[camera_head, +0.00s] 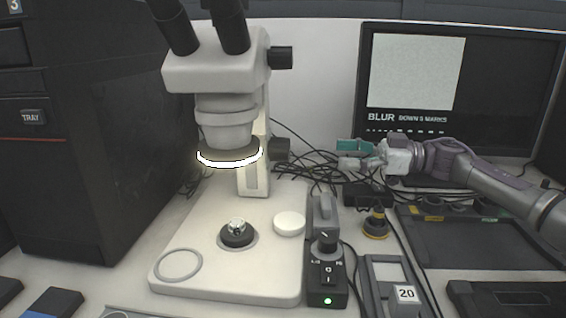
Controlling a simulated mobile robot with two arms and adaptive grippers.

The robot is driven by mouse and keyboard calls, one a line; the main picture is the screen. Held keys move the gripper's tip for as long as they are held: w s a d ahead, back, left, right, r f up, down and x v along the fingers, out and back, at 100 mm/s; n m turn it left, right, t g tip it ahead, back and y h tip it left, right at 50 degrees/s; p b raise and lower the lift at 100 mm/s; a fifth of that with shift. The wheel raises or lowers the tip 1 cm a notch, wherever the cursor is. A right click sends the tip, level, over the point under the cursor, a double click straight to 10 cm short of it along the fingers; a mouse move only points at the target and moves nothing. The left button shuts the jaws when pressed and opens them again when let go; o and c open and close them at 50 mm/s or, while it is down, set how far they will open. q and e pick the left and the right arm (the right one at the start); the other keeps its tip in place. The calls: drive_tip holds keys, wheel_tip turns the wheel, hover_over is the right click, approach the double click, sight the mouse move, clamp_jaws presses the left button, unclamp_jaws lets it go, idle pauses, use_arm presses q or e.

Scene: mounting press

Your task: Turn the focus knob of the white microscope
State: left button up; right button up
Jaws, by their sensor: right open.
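The white microscope (215,75) stands on the left half of the bench with a lit ring light (230,160) under its head. I cannot tell from labels which is the focus knob. My right gripper (345,154) comes in from the right with a teal fingertip. My left gripper is not in view.
A control box (326,270) with a green light stands right of the microscope base (205,283). Loose black cables lie behind it. A monitor (460,90) reading "BLUR" is behind my right arm. A dark tray (475,245) lies at right, and a large black machine (85,130) stands left.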

sight(283, 150)
drive_tip(key=b+x, duration=0.1)
drive_tip(key=x, duration=0.9)
drive_tip(key=shift+a+b, duration=0.1)
drive_tip(key=shift+b, duration=0.25)
drive_tip(key=shift+x, duration=1.05)
drive_tip(key=shift+w+a, duration=0.15)
drive_tip(key=shift+a, duration=0.35)
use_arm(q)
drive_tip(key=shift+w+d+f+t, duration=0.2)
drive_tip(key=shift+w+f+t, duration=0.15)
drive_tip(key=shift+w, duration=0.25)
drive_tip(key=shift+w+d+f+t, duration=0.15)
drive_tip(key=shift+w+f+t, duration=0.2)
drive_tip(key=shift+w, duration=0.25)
